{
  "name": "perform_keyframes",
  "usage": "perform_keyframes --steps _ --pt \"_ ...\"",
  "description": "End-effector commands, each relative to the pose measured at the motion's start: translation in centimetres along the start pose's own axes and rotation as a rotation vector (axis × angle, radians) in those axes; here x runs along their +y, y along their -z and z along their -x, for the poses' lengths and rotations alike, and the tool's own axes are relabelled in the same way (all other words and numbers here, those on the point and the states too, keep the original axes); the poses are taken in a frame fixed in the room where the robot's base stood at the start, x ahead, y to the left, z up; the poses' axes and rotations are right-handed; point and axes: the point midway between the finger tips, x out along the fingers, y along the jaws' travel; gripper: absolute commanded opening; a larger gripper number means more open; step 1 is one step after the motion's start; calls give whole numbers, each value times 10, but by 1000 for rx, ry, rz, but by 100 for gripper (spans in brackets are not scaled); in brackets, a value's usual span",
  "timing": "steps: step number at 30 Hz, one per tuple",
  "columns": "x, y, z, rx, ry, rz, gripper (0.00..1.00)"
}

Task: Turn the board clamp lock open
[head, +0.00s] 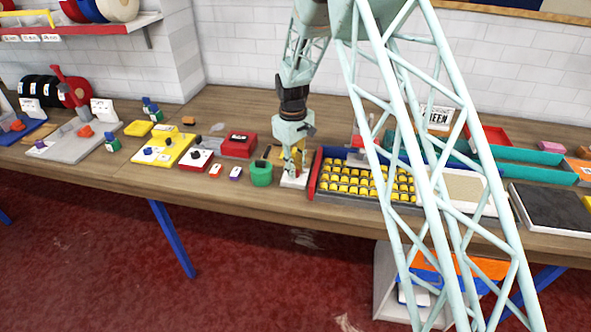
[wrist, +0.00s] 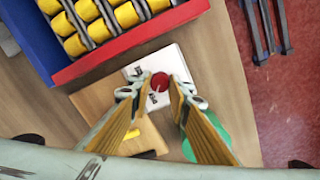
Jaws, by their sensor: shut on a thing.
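The board clamp lock appears as a round red knob (wrist: 160,82) on a small white plate (wrist: 172,58) with black marks in the wrist view. A pale line crosses the knob's lower part. My gripper (wrist: 158,89) is shut on the knob, with one yellow-lined finger on each side of it. In the head view my gripper (head: 294,172) points down onto the white plate (head: 288,183) near the table's front edge. The knob itself is hidden there by the fingers, and the print by the plate's marks is too small to read.
A blue and red tray of yellow rolls (head: 358,181) stands close on the right. A green roll (head: 261,174) stands close on the left; part of it shows in the wrist view (wrist: 208,138). A red box (head: 239,144) and small labelled blocks lie further left.

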Motion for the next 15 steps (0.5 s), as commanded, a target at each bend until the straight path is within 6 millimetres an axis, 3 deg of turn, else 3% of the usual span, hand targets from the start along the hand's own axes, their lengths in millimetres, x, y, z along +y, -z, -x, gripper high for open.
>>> perform_keyframes --steps 7,8,9,12,15 --pt "0 0 0 0 0 0 7" --pt "0 0 0 0 0 0 19" --pt "0 0 0 0 0 0 23" --pt "0 0 0 0 0 0 31" --pt "0 0 0 0 0 0 31"
